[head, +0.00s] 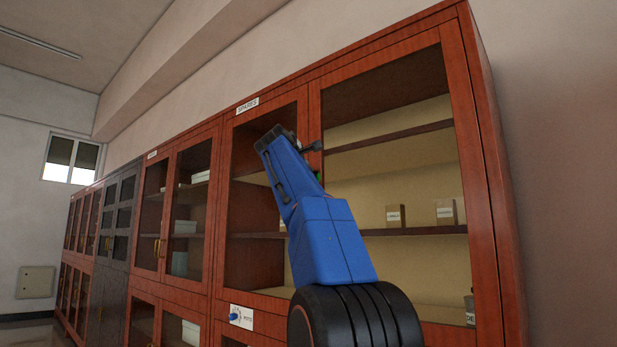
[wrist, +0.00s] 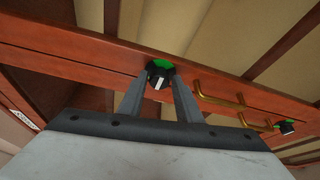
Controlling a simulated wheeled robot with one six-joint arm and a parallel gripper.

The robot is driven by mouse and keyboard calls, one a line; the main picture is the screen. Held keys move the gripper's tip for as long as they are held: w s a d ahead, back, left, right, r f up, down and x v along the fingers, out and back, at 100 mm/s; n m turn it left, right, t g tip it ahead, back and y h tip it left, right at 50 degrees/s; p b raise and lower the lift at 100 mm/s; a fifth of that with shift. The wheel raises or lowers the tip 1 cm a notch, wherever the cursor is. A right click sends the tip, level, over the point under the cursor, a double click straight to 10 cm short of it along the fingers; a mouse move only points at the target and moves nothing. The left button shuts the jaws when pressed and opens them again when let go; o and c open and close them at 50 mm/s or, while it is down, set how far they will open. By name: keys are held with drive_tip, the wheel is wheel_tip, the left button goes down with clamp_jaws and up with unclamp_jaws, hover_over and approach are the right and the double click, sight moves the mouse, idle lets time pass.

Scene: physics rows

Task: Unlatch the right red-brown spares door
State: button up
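The red-brown SPARES cabinet (head: 462,120) stands at the right in the head view, with two glass-fronted doors. My gripper (wrist: 161,82) is at the door frames where they meet. In the wrist view, a round black latch knob (wrist: 160,72) with a white mark and green backing sits between my fingertips. The fingers flank it closely; I cannot tell whether they press on it. A second black knob (wrist: 286,128) with green lies at lower right. Two brass handles (wrist: 220,101) (wrist: 257,124) are between the knobs. My arm hides much of this area in the head view.
More red-brown cabinets (head: 176,205) and a dark grey one (head: 119,215) stand in a row to the left. Small boxes (head: 445,212) (head: 396,215) sit on a shelf behind the right glass. A white label panel with a blue knob (head: 238,316) is low on the front.

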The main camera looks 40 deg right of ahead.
drive_tip(key=shift+o, duration=0.9)
drive_tip(key=v, duration=1.7)
drive_tip(key=shift+a, duration=0.2)
